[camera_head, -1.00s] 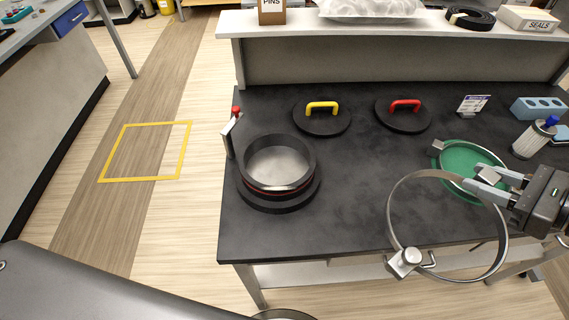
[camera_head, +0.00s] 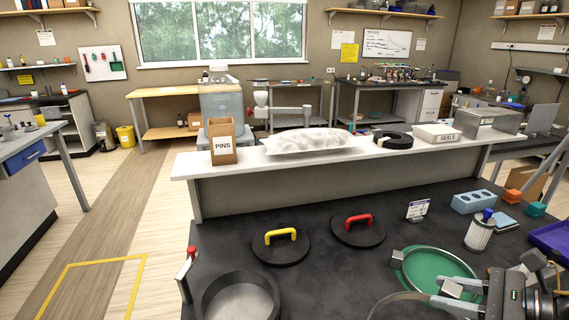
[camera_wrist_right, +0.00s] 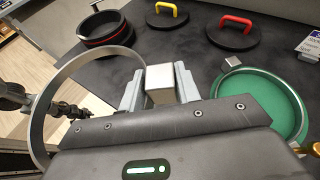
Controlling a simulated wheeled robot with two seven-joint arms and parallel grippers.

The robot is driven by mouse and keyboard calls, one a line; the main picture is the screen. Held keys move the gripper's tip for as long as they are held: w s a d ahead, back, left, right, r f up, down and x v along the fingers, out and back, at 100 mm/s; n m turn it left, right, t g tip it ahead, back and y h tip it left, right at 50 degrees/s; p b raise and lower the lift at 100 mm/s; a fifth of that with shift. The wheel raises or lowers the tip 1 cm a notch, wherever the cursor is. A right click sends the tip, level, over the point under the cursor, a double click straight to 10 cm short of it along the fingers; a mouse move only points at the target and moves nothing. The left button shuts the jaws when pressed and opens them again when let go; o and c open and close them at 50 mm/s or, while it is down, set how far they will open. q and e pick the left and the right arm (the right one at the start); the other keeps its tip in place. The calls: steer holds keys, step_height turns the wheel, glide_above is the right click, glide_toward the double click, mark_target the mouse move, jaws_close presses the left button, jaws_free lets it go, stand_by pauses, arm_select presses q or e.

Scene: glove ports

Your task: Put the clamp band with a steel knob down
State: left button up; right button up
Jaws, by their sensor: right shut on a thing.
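My right gripper (camera_head: 462,298) is shut on a block of the clamp band, at the lower right of the head view. The thin steel band (camera_head: 392,298) shows only its upper arc there. In the right wrist view the band (camera_wrist_right: 70,66) curves out to the left, with its steel block (camera_wrist_right: 159,84) between the fingers. The band is held up beside the green round dish (camera_head: 437,268). My left gripper is not in view.
A black ring port (camera_head: 211,298) stands at the bench's left. Black lids with a yellow handle (camera_head: 280,236) and a red handle (camera_head: 358,222) lie behind. Dark bench between port and dish is clear.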

steer(key=shift+n+g, duration=0.3)
steer(key=w+a+f, duration=0.1)
steer(key=f, duration=0.2)
steer(key=w+a+f, duration=0.1)
steer(key=a+f, duration=0.1)
steer(key=f, duration=0.1)
steer(key=w+a+f, duration=0.1)
steer(key=f, duration=0.2)
steer(key=shift+w+a, duration=0.25)
steer(key=shift+a, duration=0.15)
steer(key=shift+s+a+f, duration=0.15)
steer(key=shift+s+f, duration=0.1)
steer(key=shift+f, duration=0.15)
